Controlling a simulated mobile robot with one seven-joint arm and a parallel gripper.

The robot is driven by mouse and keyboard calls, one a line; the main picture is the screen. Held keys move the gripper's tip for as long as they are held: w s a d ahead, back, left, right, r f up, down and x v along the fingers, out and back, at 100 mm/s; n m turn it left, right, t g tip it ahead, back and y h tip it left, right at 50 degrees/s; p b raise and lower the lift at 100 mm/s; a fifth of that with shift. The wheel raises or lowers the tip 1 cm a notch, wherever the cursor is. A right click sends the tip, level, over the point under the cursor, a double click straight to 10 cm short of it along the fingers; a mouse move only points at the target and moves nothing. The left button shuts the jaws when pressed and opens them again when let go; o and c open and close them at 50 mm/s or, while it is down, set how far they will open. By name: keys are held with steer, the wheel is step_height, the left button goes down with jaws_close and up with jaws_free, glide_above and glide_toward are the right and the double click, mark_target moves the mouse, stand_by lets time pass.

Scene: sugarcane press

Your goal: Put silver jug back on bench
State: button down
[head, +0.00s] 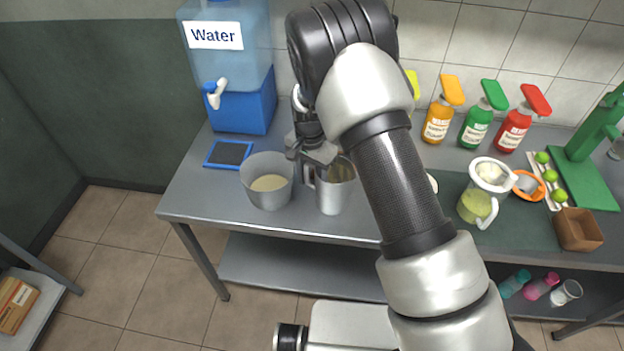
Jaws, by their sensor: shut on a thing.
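The silver jug (331,194) is at the bench's front edge, partly behind my arm. It looks upright, and I cannot tell whether its base touches the bench top. My gripper (308,172) is at the jug's upper left side, shut on it, seemingly at the handle; the fingertips are partly hidden. The grey metal bench (200,195) runs across the view. A wider silver pot (267,182) with pale contents stands just left of the jug, close to it.
A blue water dispenser (240,100) and a blue-rimmed tray (228,153) are at the back left. Syrup bottles (475,128) line the back. A clear jug of green juice (474,206), a brown box (577,230) and a green press (590,150) stand right. The bench's left front corner is clear.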

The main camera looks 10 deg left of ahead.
steer(key=shift+f, duration=0.1)
steer(key=c, duration=1.3)
jaws_free()
steer(key=shift+c, duration=0.2)
